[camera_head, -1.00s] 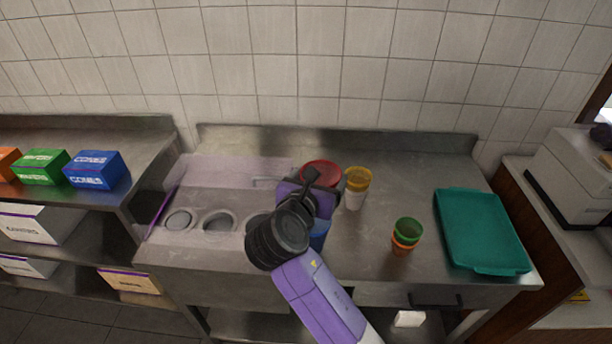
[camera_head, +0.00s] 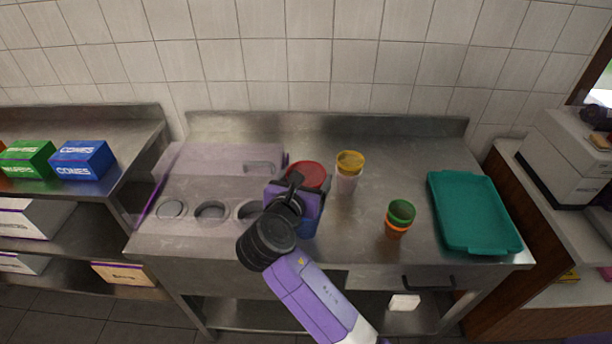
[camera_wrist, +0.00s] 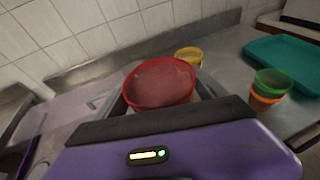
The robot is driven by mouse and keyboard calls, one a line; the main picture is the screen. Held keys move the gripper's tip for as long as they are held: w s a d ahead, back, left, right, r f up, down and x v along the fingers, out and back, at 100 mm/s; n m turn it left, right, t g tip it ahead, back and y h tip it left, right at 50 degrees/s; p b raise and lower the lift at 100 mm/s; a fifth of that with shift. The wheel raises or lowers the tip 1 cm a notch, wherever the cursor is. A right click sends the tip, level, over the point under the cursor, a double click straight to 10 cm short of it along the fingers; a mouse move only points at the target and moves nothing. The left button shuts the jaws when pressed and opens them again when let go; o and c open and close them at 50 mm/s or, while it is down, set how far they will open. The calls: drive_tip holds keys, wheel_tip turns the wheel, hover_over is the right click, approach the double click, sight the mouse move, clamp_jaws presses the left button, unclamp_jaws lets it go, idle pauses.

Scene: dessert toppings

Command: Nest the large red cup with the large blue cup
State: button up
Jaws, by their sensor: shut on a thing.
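The large red cup (camera_head: 307,172) is upright, its rim showing above my gripper (camera_head: 302,192) in the head view. In the wrist view the red cup (camera_wrist: 160,82) sits between the fingers of my gripper (camera_wrist: 163,97), which is shut on it. The large blue cup (camera_head: 309,228) shows only in part below my gripper in the head view, under the red cup. My gripper hides the place where the two cups meet, so I cannot tell how far the red one is inside. The blue cup is not visible in the wrist view.
Stacked yellow-topped cups (camera_head: 350,162) stand just right of the red cup. A green cup (camera_head: 401,211) in an orange cup (camera_head: 396,230) stands farther right, near a teal tray (camera_head: 475,246). A topping station with round holes (camera_head: 210,210) lies left.

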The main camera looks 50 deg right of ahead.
sight(310, 184)
drive_tip(key=shift+f+b, duration=2.1)
drive_tip(key=shift+b, duration=0.45)
drive_tip(key=shift+f, duration=1.25)
drive_tip(key=o, duration=1.7)
